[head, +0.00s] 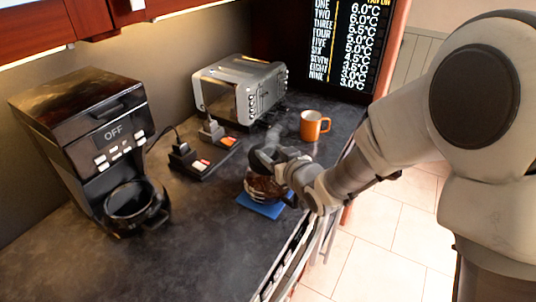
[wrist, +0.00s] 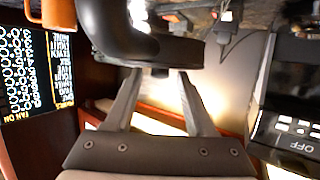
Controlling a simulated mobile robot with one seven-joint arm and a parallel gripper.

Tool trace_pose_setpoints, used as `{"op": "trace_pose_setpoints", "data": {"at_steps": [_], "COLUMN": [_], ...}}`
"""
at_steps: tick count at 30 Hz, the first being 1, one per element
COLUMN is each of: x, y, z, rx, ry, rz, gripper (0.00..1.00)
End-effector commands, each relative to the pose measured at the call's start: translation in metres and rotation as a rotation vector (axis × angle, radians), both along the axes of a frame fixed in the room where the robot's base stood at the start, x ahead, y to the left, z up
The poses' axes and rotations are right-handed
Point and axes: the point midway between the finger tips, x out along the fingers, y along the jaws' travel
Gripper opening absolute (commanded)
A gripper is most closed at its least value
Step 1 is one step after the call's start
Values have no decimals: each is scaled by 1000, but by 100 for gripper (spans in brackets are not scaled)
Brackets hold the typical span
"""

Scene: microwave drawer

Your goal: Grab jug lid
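The glass jug (head: 262,187) with dark brown contents stands on a blue mat (head: 258,208) on the counter, partly hidden by my arm. Its black lid (head: 264,158) is at its top, close to my gripper (head: 276,166). In the wrist view, a large black curved part, which looks like the lid and handle of the jug (wrist: 140,40), fills the top middle. My gripper (wrist: 160,80) has its two fingers apart, with a gap between them. The fingertips reach the black part's edge and are partly hidden there. I cannot tell whether they touch it.
A coffee maker (head: 85,130) with a black pot is at left. A toaster (head: 240,90) and an orange mug (head: 313,125) stand behind the jug. A power strip (head: 205,160) with plugs lies left of the jug. The front counter is clear.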

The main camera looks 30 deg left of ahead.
Motion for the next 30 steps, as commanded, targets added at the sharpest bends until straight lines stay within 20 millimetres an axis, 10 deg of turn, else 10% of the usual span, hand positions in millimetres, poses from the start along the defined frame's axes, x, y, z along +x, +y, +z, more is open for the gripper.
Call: {"op": "trace_pose_setpoints", "data": {"at_steps": [9, 30], "x": [0, 1], "y": [0, 0], "z": [0, 31], "rx": [0, 3], "ry": [0, -5], "rz": [0, 0], "gripper": [0, 0]}}
